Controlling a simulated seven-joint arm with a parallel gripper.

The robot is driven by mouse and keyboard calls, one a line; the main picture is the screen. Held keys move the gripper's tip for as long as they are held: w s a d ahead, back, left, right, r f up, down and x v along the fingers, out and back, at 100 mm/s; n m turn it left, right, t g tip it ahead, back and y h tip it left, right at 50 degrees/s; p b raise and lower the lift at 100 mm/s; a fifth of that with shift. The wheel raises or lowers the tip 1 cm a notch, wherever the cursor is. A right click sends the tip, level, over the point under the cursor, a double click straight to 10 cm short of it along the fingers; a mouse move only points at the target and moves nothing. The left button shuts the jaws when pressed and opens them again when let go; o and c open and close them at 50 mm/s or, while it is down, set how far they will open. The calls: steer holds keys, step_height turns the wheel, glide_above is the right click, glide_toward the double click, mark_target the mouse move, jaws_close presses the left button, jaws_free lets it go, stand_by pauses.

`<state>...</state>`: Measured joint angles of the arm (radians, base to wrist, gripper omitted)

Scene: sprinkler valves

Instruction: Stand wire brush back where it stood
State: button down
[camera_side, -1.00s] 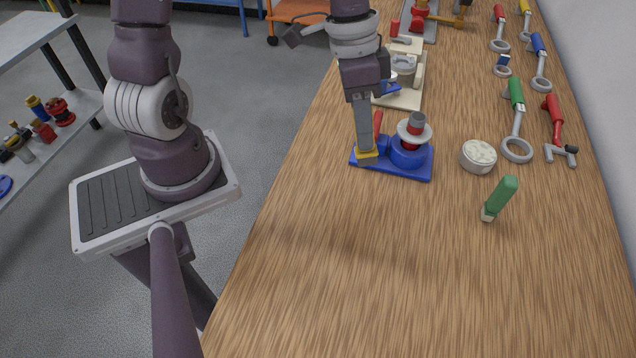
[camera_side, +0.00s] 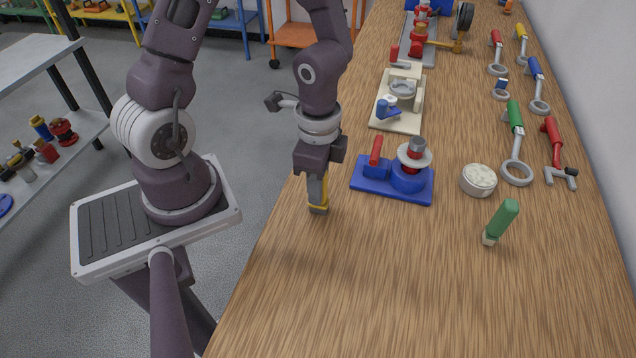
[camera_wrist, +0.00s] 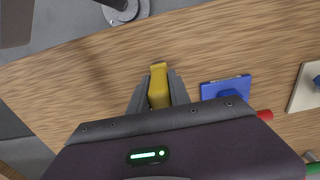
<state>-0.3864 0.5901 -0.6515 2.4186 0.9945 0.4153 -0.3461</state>
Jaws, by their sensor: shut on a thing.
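My gripper (camera_side: 317,190) is shut on a yellow thing, which I take to be the wire brush (camera_wrist: 158,83). The wrist view shows its yellow body between the two grey fingers. In the side view only a thin yellow strip and a grey lower end of the brush (camera_side: 318,208) show. The gripper points down over the bench's left part, left of the blue valve base. The brush's lower end is at or just above the wood; I cannot tell if it touches.
The blue base (camera_side: 418,192) carries a red lever and a red-grey stem with a pale disc. Wrenches (camera_side: 515,145) lie farther right. The front of the bench (camera_side: 400,290) is clear.

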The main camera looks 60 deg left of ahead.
steer(key=c, duration=1.2)
jaws_free()
step_height(320, 180, up, 12)
steer(key=shift+s+a, duration=0.15)
steer(key=s+r+n+t, duration=0.5)
steer(key=s+r+n, duration=0.2)
steer(key=r+n, duration=0.2)
steer(key=shift+r+t, duration=0.3)
steer(key=shift+r, duration=0.5)
